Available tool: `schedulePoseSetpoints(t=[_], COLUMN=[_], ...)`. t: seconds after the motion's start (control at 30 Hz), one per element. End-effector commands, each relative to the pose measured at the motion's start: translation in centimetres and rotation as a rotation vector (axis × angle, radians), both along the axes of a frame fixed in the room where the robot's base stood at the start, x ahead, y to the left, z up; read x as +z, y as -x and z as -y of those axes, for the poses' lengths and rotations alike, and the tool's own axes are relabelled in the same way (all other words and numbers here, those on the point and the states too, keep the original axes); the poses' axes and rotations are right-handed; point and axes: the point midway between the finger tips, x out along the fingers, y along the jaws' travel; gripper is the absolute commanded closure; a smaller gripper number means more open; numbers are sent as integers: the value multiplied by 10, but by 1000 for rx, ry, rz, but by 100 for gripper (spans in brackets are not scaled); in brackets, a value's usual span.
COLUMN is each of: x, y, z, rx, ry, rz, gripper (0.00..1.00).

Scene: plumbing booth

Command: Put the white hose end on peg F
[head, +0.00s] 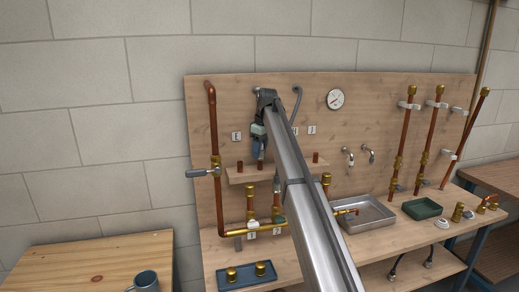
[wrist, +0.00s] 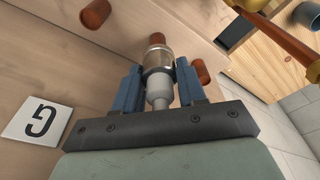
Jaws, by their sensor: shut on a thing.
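In the wrist view the white hose end (wrist: 158,88), with a metal collar, is between the blue fingers of my gripper (wrist: 157,67), which is shut on it. A copper peg (wrist: 157,39), the middle one of three, shows just beyond the collar and in line with it. I cannot tell whether the collar touches or surrounds the peg. The peg's own label is not readable.
Other copper pegs stand on either side, one near the G label (wrist: 37,122) and one (wrist: 200,72) opposite. The E label (head: 237,137) is at the left. A gauge (head: 335,99), a metal sink tray (head: 368,216) and copper pipes (head: 216,145) surround the shelf.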

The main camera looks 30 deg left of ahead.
Motion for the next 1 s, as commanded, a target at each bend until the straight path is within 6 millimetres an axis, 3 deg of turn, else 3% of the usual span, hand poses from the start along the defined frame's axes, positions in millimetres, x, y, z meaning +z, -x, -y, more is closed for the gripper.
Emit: schedulePoseSetpoints(t=[1.0], x=[-21], y=[0], z=[0], rx=[0], ry=[0], rz=[-1], gripper=[90])
